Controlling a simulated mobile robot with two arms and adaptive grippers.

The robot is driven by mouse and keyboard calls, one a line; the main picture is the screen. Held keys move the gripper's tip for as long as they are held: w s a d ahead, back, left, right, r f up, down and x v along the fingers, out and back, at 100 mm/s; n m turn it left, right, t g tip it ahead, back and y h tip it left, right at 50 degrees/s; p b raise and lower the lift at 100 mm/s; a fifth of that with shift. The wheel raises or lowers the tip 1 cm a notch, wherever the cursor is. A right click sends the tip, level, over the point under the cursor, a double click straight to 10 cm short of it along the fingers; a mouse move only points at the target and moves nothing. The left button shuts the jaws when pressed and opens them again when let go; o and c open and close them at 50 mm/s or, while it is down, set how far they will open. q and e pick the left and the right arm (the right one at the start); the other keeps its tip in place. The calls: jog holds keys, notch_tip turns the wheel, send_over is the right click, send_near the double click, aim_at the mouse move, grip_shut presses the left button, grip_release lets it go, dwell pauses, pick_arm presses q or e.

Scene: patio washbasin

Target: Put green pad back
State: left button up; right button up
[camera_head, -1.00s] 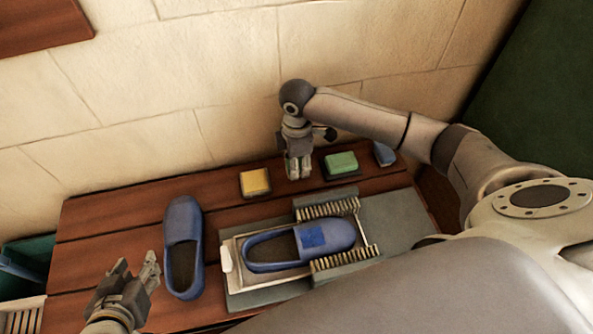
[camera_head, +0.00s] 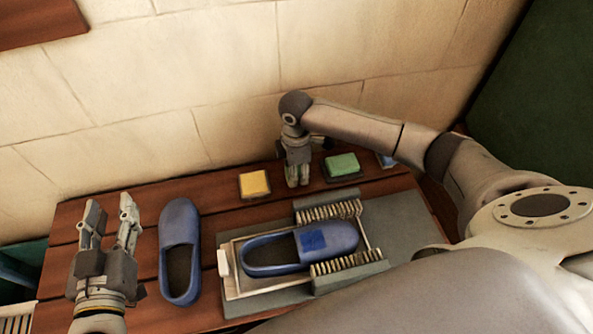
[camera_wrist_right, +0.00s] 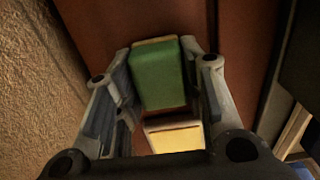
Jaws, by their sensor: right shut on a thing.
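My right gripper (camera_head: 297,180) points down at the back of the bench. In the right wrist view a green pad (camera_wrist_right: 158,75) fills the gap between the fingers of my right gripper (camera_wrist_right: 160,68), which is shut on it. In the head view a green pad (camera_head: 342,164) shows just right of that gripper; I cannot tell whether it is the same one. A yellow pad (camera_head: 254,184) lies left of the gripper and shows below the green in the wrist view (camera_wrist_right: 175,136). My left gripper (camera_head: 110,218) is open and empty, left of the upright-lying blue slipper (camera_head: 180,252).
A second blue slipper (camera_head: 300,247) with a blue square on top lies in a frame between brush strips (camera_head: 330,210) on a grey board (camera_head: 395,225). A small blue pad (camera_head: 385,159) is partly behind my right arm. The wall (camera_head: 220,100) stands close behind.

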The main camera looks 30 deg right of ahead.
jog(key=shift+f, duration=0.1)
jog(key=o, duration=0.9)
pick_arm(q)
jog(key=shift+f, duration=0.2)
pick_arm(e)
jog(key=shift+r, duration=0.45)
notch_tip(320, 180, up, 6)
jog(key=shift+f+p, duration=0.15)
jog(key=shift+p, duration=1.1)
pick_arm(q)
jog(key=s+a+f+g+y+p, duration=0.1)
jog(key=s+a+f+g, duration=0.1)
jog(key=s+f+g, duration=0.3)
jog(key=s+a+f+g+y, duration=0.2)
jog(key=s+a+f+g, duration=0.1)
jog(key=s+f+g, duration=0.3)
jog(key=shift+s+a+f+n+p, duration=0.3)
jog(key=shift+s+f+p, duration=0.05)
jog(key=shift+s+f, duration=0.8)
pick_arm(e)
jog(key=shift+r, duration=2.85)
